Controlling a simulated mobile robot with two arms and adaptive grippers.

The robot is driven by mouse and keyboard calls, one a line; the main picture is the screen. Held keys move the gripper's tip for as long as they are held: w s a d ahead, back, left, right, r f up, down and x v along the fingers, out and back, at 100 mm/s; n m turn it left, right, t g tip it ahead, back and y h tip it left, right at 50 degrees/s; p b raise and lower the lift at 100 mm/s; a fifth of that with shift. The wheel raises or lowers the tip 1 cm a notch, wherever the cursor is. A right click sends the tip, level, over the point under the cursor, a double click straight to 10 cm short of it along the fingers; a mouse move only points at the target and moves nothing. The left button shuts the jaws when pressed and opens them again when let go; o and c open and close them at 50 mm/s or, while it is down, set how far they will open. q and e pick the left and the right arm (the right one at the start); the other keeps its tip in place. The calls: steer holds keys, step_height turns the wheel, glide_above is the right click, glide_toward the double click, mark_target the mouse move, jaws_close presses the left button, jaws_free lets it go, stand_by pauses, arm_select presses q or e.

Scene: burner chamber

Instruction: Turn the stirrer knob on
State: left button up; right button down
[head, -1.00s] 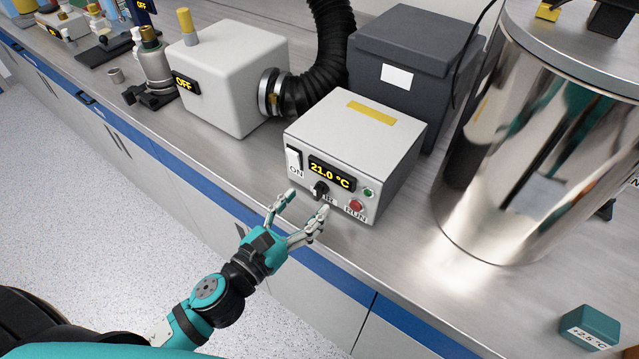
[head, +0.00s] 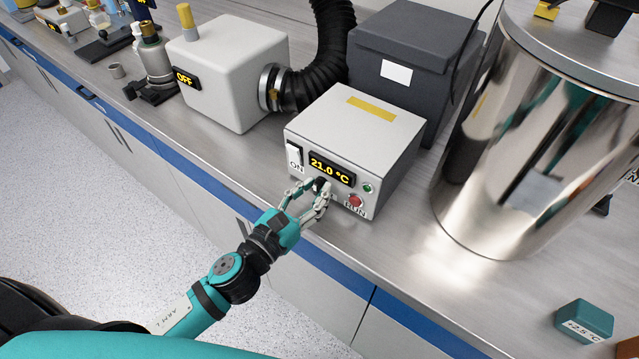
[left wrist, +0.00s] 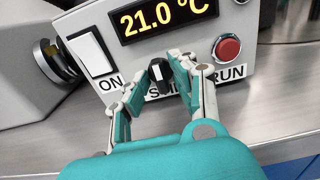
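The stirrer knob is a small black knob (left wrist: 160,76) with a pale mark, on the front of a white control box (head: 350,125) below its 21.0 °C display (head: 331,169). My left gripper (head: 318,192) is at the box front with its fingers on either side of the knob. In the left wrist view the gripper (left wrist: 158,84) has its fingers apart, with the knob between them. I cannot tell for sure whether the fingertips touch it. The lettering under the knob is partly hidden by the fingers. My right gripper is not in view.
A white ON switch (left wrist: 91,53) is left of the knob; a red RUN button (left wrist: 228,48) is to its right. A white box reading OFF (head: 235,80) with a black hose stands left. A shiny metal vessel (head: 540,140) stands right. A teal block (head: 584,320) lies front right.

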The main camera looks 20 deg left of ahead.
arm_select(q)
jaws_close()
